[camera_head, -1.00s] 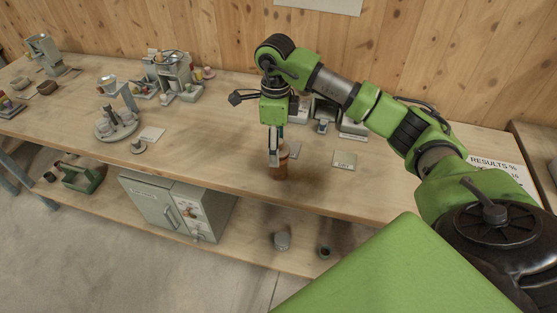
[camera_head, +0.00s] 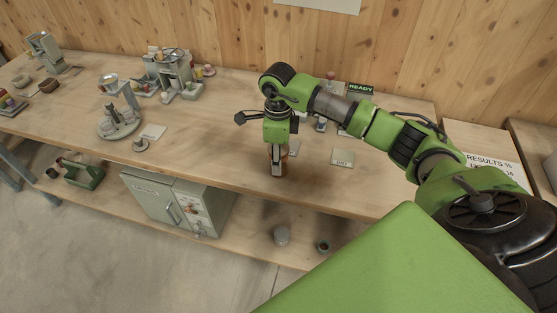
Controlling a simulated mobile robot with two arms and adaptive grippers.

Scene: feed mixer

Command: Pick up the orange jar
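The orange jar (camera_head: 284,154) stands near the front edge of the workbench and shows as a brownish-orange strip, mostly hidden behind my gripper. My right gripper (camera_head: 277,167) points straight down at the jar, its fingers level with the jar's body. One grey finger covers the jar's front from this view. The other finger is hidden, so I cannot tell whether the fingers touch or grip the jar. My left gripper is not in view.
The wooden workbench (camera_head: 225,160) holds a small labelled card (camera_head: 342,157) right of the jar. A round stand (camera_head: 119,124) and other devices are at the left. A READY display (camera_head: 360,89) stands behind my arm. A grey-green cabinet (camera_head: 165,200) sits on the lower shelf.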

